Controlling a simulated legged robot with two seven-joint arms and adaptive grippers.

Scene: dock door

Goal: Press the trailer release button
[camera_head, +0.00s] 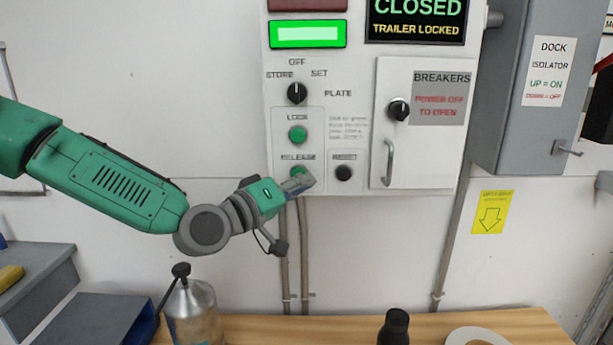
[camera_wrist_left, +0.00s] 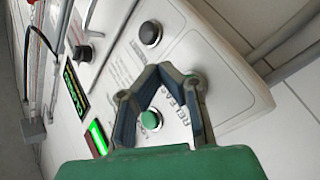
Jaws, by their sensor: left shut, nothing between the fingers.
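The trailer control panel (camera_head: 345,235) is not needed as a separate point; the white control box (camera_head: 320,55) hangs on the wall. Its green RELEASE button (camera_head: 297,171) shows only partly, just above my left gripper (camera_head: 302,184). That gripper is shut and empty, its fingertips in front of the box's lower edge. I cannot tell whether they touch the button. The green LOCK button (camera_wrist_left: 150,118) shows between the fingers. My right gripper is not in view.
The black RESET button (camera_head: 344,172) is just right of my fingertips. The selector knob (camera_head: 297,93) and breaker door (camera_head: 420,150) are on the same box. The sign (camera_head: 417,18) reads CLOSED, TRAILER LOCKED. A bottle (camera_head: 193,312) stands on the bench below.

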